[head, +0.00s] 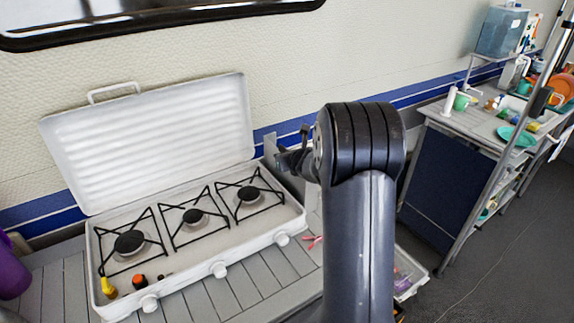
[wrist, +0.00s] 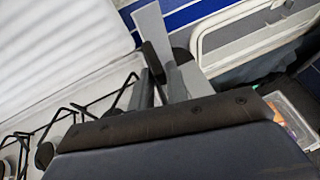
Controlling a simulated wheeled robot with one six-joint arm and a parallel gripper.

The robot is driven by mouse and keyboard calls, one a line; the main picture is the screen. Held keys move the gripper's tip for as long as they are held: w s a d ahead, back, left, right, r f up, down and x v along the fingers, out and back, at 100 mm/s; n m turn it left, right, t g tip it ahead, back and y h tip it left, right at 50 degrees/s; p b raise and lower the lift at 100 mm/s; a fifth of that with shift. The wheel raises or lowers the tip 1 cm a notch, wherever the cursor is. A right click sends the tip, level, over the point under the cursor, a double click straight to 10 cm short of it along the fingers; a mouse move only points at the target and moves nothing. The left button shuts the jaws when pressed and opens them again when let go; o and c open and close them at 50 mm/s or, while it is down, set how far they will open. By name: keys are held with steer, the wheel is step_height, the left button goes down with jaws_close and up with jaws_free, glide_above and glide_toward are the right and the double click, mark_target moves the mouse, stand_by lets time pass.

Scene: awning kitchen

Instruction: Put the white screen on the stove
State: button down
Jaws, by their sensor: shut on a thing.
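My gripper (head: 289,152) is at the right end of the white stove (head: 232,262), partly hidden behind my own arm. In the wrist view, my gripper's dark fingertips (wrist: 167,57) are shut on a thin pale panel, which I take to be the white screen (wrist: 151,25). The screen stands edge-up between the fingers, and a narrow strip of it (head: 270,146) shows beside the gripper in the head view. Its lower part is hard to make out. The stove has three black burners with wire grates, and its ribbed lid (head: 155,140) is raised against the wall.
An orange-and-black item (head: 139,281) and a yellow item (head: 108,287) lie on the stove's front left. A purple object (head: 10,270) is at the left edge. A cluttered side table (head: 480,125) stands at right. The slatted counter (head: 245,295) before the stove is mostly clear.

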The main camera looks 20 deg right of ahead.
steer(key=shift+f, duration=0.65)
steer(key=shift+f+b, duration=0.2)
steer(key=shift+b, duration=0.1)
steer(key=c, duration=1.4)
jaws_free()
steer(key=shift+o, duration=0.2)
steer(key=shift+r, duration=0.2)
steer(key=v, duration=1.2)
